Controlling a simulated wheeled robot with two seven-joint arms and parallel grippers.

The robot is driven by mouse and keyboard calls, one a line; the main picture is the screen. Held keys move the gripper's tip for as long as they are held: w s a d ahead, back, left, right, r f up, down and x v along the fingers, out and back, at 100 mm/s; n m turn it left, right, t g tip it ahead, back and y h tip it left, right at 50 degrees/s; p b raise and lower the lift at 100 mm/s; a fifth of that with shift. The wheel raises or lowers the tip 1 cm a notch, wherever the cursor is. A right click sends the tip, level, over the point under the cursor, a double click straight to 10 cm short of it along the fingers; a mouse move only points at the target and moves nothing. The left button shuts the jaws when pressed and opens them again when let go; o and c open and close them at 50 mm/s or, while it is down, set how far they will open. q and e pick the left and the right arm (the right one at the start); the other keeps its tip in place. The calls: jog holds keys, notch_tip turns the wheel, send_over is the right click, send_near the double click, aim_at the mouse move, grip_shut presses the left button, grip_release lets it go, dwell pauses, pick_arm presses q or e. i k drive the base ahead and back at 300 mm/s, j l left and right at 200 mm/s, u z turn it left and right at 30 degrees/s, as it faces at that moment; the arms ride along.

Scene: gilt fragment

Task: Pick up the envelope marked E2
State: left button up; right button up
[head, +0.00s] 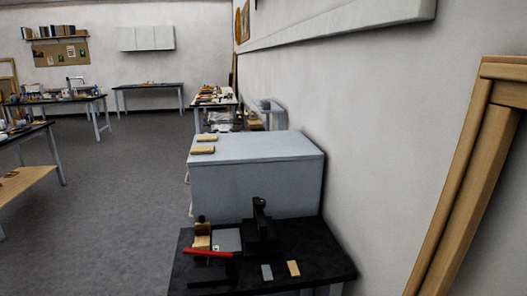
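I cannot make out an envelope marked E2; no lettering is legible at this size. Two small flat tan items, a nearer one (202,150) and a farther one (207,138), lie on top of the grey cabinet (265,150) near its left edge. Another small tan piece (293,268) lies on the black table (330,262) in front, beside a small grey piece (267,272). I cannot tell whether any of these is an envelope. Neither of my grippers shows in the head view.
The black table also bears a black upright device (259,235), a red bar (207,253) and a light grey plate (227,240). A wooden frame (465,190) leans on the right wall. Open floor (115,200) lies left; worktables (150,87) stand farther back.

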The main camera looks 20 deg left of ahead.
aim_at(209, 149)
jog(key=j+z, duration=0.25)
jog(key=j, duration=0.6)
jog(key=j+z, duration=0.25)
jog(key=j, duration=0.65)
